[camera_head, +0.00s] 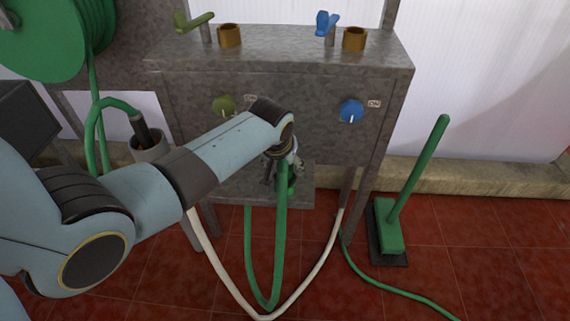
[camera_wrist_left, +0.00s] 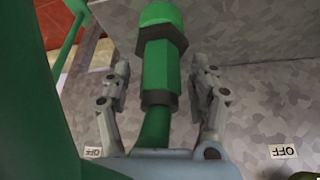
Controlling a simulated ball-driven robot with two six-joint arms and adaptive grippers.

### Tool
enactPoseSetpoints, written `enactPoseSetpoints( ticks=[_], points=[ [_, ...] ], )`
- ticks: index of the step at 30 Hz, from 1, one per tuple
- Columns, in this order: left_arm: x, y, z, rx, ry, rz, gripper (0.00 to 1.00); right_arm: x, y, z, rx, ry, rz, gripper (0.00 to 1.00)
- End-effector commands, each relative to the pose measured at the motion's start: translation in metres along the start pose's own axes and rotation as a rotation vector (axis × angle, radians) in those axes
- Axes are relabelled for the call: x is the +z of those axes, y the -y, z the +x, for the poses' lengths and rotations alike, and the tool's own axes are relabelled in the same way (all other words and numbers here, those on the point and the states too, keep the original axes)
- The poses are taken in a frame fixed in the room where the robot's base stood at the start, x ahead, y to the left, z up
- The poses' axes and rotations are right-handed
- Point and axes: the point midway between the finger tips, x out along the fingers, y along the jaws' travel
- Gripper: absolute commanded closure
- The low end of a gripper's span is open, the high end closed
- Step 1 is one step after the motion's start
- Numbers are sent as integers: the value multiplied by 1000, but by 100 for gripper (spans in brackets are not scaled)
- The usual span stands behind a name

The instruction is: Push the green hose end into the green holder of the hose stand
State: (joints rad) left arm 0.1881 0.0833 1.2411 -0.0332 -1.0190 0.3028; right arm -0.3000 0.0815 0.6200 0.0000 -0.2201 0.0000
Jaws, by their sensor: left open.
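My left gripper (camera_head: 281,166) is in front of the grey hose stand (camera_head: 320,95), below its front panel. In the left wrist view the gripper (camera_wrist_left: 161,85) is open, with one finger on each side of the green hose end (camera_wrist_left: 161,65). The hose end has a green body, dark collars and a bright green tip. Gaps show between it and both fingers. The green hose (camera_head: 281,225) hangs in a loop below the gripper. I cannot make out a green holder for certain; my arm and gripper hide part of the stand. My right gripper is out of view.
The stand carries green (camera_head: 223,105) and blue (camera_head: 351,111) knobs, with levers and brass cups on top. A white hose (camera_head: 312,275) loops below. A green reel (camera_head: 45,38) and grey pot (camera_head: 150,148) are left.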

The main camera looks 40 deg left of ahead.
Motion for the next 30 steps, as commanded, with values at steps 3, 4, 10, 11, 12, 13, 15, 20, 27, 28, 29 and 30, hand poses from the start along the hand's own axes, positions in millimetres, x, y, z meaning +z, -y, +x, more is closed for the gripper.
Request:
enactPoseSetpoints(
  ticks=[3, 4, 10, 11, 12, 13, 15, 20, 27, 28, 29, 30],
  points=[
    [1, 0, 0, 0, 1, 0, 40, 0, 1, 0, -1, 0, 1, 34],
    [1, 0, 0, 0, 1, 0, 40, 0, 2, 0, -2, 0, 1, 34],
    [0, 0, -18, 0, -1, 0, 40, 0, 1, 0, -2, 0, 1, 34],
    [0, 0, -23, 0, -2, 0, 40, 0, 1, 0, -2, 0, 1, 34],
    [0, 0, -30, 1, -2, 0, 40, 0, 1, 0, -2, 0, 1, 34],
    [0, 0, -36, 1, -3, 0, 40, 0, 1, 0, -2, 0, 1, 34],
    [0, 0, -52, 1, -3, 0, 40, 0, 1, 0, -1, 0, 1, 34],
    [0, 0, -86, 1, -3, 0, 40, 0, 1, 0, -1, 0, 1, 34],
    [0, 0, -116, 0, 0, 0, 40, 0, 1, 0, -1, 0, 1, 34],
    [0, 0, -118, 0, 0, 0, 40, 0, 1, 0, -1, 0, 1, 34],
    [0, 0, -119, 0, 0, 0, 40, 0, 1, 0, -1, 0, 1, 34],
    [0, 0, -120, 0, 0, 0, 40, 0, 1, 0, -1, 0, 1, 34]
  ],
)
